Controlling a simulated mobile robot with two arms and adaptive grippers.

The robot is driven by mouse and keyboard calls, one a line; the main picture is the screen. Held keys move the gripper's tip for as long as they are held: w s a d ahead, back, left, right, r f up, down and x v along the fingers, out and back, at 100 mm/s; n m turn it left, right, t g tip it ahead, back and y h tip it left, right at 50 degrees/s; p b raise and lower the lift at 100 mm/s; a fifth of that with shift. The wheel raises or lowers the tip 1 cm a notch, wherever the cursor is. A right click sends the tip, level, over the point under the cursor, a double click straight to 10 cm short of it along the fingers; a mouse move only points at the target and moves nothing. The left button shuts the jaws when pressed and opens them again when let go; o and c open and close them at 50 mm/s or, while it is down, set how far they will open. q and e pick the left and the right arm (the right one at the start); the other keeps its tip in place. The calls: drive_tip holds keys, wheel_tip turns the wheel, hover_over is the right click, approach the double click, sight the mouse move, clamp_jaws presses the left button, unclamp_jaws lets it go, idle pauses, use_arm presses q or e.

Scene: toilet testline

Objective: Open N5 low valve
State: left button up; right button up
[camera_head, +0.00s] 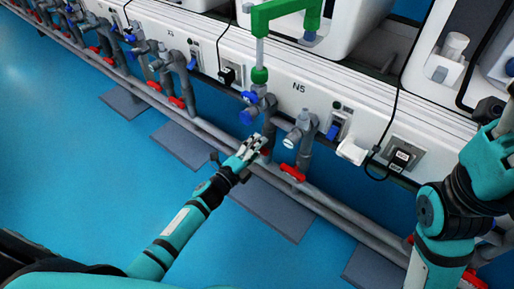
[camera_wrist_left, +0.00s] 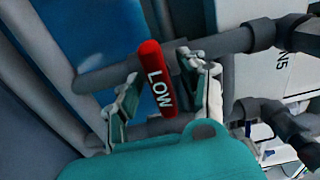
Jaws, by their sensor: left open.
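The N5 low valve has a red handle (camera_wrist_left: 157,78) marked "LOW". In the left wrist view it stands between the two fingers of my left gripper (camera_wrist_left: 162,97), which is open around it. I cannot tell whether either finger touches it. In the head view my left gripper (camera_head: 254,147) reaches the pipes under the N5 label (camera_head: 299,87), and only a bit of the red handle shows beside the fingers. My right arm is at the right edge; its gripper's fingers are not clear.
A grey pipe (camera_head: 318,203) runs along the front of the white bench. Another red handle (camera_head: 293,173) sits just right of my left gripper. Blue-handled valves (camera_head: 248,116) and a green pipe (camera_head: 262,22) stand above it. Blue floor (camera_head: 95,185) is open at the left.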

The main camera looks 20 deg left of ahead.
use_arm(q)
clamp_jaws()
